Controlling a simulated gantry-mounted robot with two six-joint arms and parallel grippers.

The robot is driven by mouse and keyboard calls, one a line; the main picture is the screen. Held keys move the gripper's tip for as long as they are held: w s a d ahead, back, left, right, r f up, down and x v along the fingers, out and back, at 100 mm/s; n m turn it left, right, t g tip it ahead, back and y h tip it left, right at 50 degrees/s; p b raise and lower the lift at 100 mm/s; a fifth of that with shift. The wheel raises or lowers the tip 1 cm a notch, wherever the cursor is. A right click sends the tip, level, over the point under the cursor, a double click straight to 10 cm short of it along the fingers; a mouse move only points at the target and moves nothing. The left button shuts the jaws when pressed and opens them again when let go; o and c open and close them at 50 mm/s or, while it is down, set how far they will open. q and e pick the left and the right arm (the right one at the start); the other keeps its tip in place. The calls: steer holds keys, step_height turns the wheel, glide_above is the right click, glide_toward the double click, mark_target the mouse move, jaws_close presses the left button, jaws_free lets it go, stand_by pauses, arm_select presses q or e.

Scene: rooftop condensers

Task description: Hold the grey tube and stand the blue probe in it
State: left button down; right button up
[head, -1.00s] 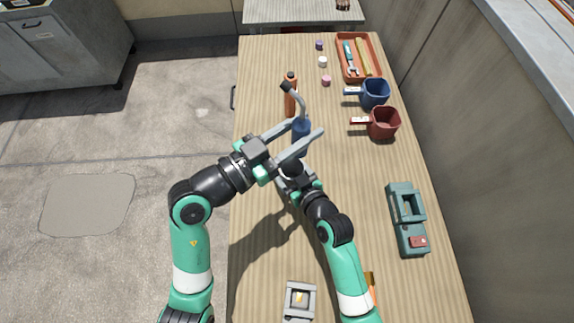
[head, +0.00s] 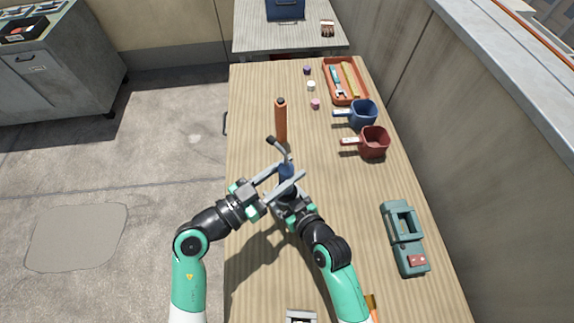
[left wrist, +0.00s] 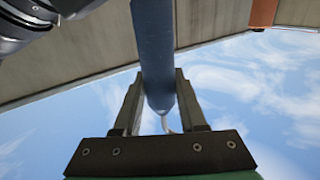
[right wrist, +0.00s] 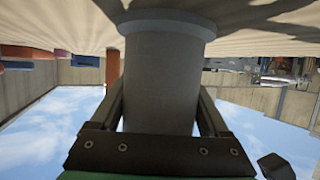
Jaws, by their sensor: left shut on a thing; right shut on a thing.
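The blue probe (head: 286,171), with a bent grey lead and dark end piece on top, stands roughly upright in the head view. My left gripper (head: 284,181) is shut on it. In the left wrist view the probe (left wrist: 154,45) runs between the fingers and its lower end is out of frame. The grey tube (right wrist: 162,80) stands with its wide foot on the table in the right wrist view, and my right gripper (right wrist: 160,105) is shut around it. The tube is mostly hidden by my grippers in the head view. I cannot tell whether the probe is inside the tube.
An orange bottle (head: 281,120) stands just behind the probe. A blue cup (head: 363,114), a red cup (head: 374,142) and an orange tray (head: 358,97) with tools are at the back right. A teal device (head: 403,238) lies at the right. Small caps lie near the tray.

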arm_select(q)
steer(key=shift+f, duration=0.35)
stand_by(0.3)
steer(key=shift+f, duration=0.45)
steer(key=shift+f, duration=0.2)
steer(key=shift+f, duration=0.35)
steer(key=shift+f, duration=0.8)
stand_by(0.6)
steer(key=shift+c, duration=1.9)
jaws_free()
steer(key=shift+f, duration=0.1)
steer(key=shift+a, duration=0.1)
